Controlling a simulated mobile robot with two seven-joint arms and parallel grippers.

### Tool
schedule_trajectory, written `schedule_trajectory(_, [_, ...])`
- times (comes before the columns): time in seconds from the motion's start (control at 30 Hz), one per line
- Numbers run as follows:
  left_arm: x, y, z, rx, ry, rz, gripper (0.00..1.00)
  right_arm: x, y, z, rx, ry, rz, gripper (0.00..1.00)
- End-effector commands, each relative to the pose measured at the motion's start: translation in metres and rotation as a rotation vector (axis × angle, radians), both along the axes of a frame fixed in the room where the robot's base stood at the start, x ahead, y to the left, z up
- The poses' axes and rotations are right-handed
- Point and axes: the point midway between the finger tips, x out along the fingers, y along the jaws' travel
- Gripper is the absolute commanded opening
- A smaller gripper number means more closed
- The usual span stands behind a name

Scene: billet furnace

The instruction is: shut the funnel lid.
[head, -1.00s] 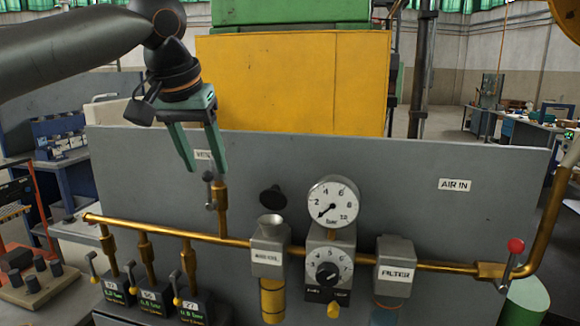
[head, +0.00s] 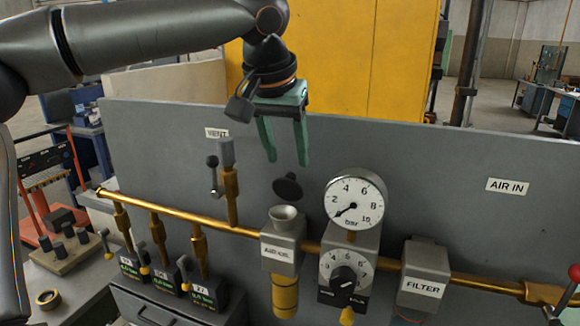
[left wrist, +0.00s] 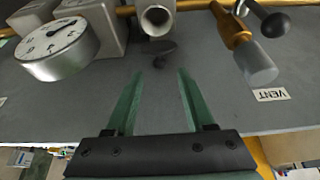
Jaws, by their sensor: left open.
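The funnel (head: 286,213) is a small grey cone on top of the grey oiler block (head: 282,240); its open mouth also shows in the left wrist view (left wrist: 156,20). The black round lid (head: 288,187) stands open behind and above the funnel, and shows in the left wrist view (left wrist: 164,48) just past my fingertips. My left gripper (head: 287,162), with green fingers, is open and empty above the lid, pointing down. In the left wrist view its fingers (left wrist: 159,72) straddle the direction of the lid without visibly touching it. My right gripper is not in view.
A pressure gauge (head: 354,199) and regulator stand right of the funnel, and the filter (head: 424,270) further right. The vent valve (head: 229,175) rises on the left. A brass pipe (head: 165,215) runs along the grey panel (head: 420,175) behind everything.

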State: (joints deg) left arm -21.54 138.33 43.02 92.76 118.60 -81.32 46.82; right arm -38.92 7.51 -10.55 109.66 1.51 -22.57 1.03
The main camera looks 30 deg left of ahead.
Motion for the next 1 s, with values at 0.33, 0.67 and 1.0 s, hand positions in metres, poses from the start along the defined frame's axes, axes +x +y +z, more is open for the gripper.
schedule_trajectory(0.33, [0.014, 0.004, -0.036, 0.0, 0.001, 0.0, 0.54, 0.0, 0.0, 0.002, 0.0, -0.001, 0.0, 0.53])
schedule_trajectory(0.67, [0.015, 0.004, -0.037, 0.0, 0.0, 0.001, 0.49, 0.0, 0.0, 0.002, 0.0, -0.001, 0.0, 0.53])
schedule_trajectory(1.0, [0.015, 0.004, -0.037, 0.0, 0.0, 0.001, 0.11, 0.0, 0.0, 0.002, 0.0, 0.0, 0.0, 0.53])
